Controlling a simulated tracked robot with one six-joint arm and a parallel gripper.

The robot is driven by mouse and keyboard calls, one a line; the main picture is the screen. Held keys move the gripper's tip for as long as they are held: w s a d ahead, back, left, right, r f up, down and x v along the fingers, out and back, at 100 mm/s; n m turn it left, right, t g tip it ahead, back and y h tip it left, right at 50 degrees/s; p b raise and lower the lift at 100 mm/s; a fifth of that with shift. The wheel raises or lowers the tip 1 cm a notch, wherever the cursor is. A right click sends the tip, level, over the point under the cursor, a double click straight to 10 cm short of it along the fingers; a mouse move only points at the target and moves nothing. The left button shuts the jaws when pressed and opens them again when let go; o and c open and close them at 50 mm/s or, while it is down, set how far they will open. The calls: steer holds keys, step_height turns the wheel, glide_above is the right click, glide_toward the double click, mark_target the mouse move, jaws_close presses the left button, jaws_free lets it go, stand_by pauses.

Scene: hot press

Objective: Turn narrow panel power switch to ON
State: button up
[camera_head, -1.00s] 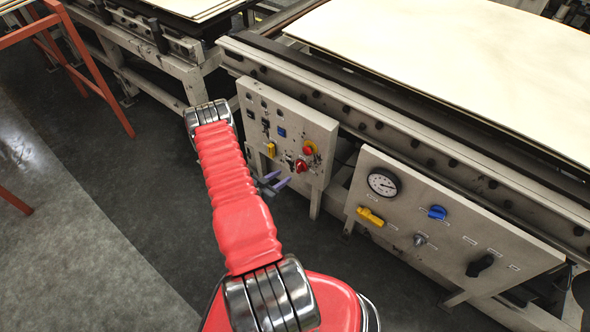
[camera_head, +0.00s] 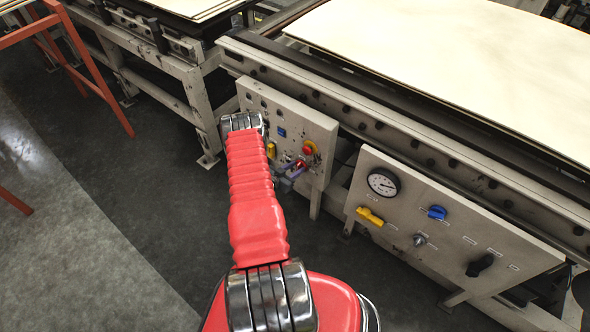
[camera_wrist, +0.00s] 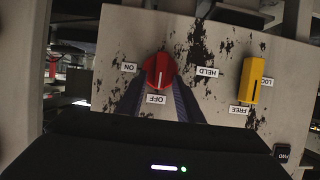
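The narrow panel (camera_head: 318,140) stands at the left of the press. Its red power switch (camera_wrist: 160,70) has ON and OFF labels, which appear upside down in the wrist view. The switch's white mark points toward the OFF label. My gripper (camera_wrist: 159,86) is open, with one dark purplish finger on each side of the red switch, tips close to it. I cannot tell whether they touch it. In the head view my gripper (camera_head: 296,170) is at the panel's lower right and partly covers the switch.
A yellow LOCK/FREE switch (camera_wrist: 253,80) sits beside the red switch. The wider panel (camera_head: 450,240), with a gauge (camera_head: 383,183), is to the right. Open floor (camera_head: 110,230) lies left of my arm.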

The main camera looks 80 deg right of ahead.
steer(key=shift+c, duration=0.2)
jaws_close()
steer(key=shift+m+t, duration=0.3)
steer(key=shift+s+a+f+m+t, duration=0.15)
steer(key=shift+s+m+t, duration=0.25)
steer(key=shift+m, duration=0.5)
steer(key=m+t+h, duration=0.1)
steer(key=m, duration=0.2)
steer(key=s+f+m+t+h, duration=0.1)
steer(key=m+h, duration=0.1)
steer(key=m, duration=0.2)
steer(key=f+m+t+h, duration=0.1)
steer(key=m+h, duration=0.1)
steer(key=m, duration=0.2)
steer(key=shift+s+a+f+t, duration=0.25)
steer(key=shift+s+a+t, duration=0.05)
steer(key=shift+a, duration=0.1)
